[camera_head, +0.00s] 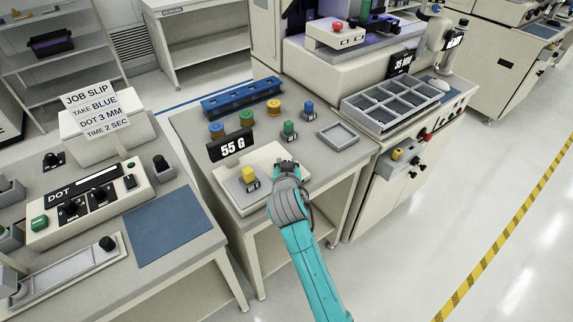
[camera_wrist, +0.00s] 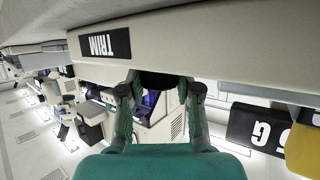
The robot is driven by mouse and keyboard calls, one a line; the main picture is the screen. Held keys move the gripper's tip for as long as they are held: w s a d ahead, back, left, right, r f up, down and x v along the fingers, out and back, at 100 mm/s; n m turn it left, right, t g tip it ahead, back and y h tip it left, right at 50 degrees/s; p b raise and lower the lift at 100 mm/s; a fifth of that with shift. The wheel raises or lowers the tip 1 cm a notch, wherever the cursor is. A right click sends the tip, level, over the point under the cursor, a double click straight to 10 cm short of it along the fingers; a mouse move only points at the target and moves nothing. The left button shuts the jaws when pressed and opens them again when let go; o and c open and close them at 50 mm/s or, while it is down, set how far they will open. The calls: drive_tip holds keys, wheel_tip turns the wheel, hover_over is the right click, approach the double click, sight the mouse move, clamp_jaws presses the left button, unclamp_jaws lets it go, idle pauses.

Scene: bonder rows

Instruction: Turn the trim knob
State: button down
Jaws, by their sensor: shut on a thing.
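The trim knob (camera_wrist: 160,80) is a dark round knob under the edge of a cream panel in the wrist view, beside a black TRIM label (camera_wrist: 104,45). The wrist view looks upside down, as the lettering is inverted. My gripper (camera_wrist: 160,92) has a finger on each side of the knob and is shut on it; the contact itself is partly dark. In the head view my gripper (camera_head: 285,170) is at the right side of the cream scale unit (camera_head: 225,185), and the knob is hidden behind it.
Colored pots, a blue rack (camera_head: 240,96) and a small grey tray (camera_head: 338,136) share the table. A job slip (camera_head: 93,108) stands at left. Floor is clear at right.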

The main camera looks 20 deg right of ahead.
drive_tip(key=c, duration=0.8)
unclamp_jaws()
drive_tip(key=shift+o, duration=0.2)
drive_tip(key=v, duration=1.2)
